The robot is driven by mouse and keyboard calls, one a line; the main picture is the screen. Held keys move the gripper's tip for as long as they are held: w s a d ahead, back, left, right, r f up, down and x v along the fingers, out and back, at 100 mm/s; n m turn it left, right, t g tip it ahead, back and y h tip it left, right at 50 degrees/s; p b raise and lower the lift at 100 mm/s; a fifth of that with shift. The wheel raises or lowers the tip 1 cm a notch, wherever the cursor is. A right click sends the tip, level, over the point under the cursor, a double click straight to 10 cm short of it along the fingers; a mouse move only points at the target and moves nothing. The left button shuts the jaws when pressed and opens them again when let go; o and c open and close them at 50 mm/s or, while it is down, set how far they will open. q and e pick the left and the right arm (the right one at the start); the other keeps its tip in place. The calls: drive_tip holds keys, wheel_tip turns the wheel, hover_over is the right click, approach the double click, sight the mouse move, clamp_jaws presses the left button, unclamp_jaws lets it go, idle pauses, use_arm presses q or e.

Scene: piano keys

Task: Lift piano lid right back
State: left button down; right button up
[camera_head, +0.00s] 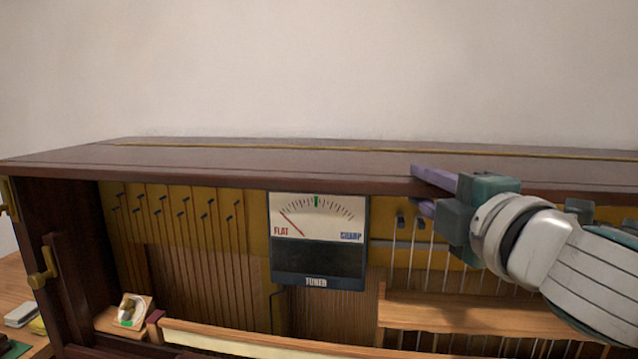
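The piano lid (250,162) is a dark brown board lying flat across the top of the piano, with a thin brass strip running along it near the back. My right gripper (424,190) is at the lid's front edge, right of the middle. One purple finger lies over the top of the lid and the other is under the edge, with the lid's edge between them and little gap showing. The lower finger is partly hidden by the gripper body. My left gripper is not in view.
A small block with a light-coloured object (130,310) sits at lower left. Small items lie on the wooden surface at far left. A bare wall stands behind; the space above the lid is clear.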

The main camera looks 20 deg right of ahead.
clamp_jaws()
idle(1.0)
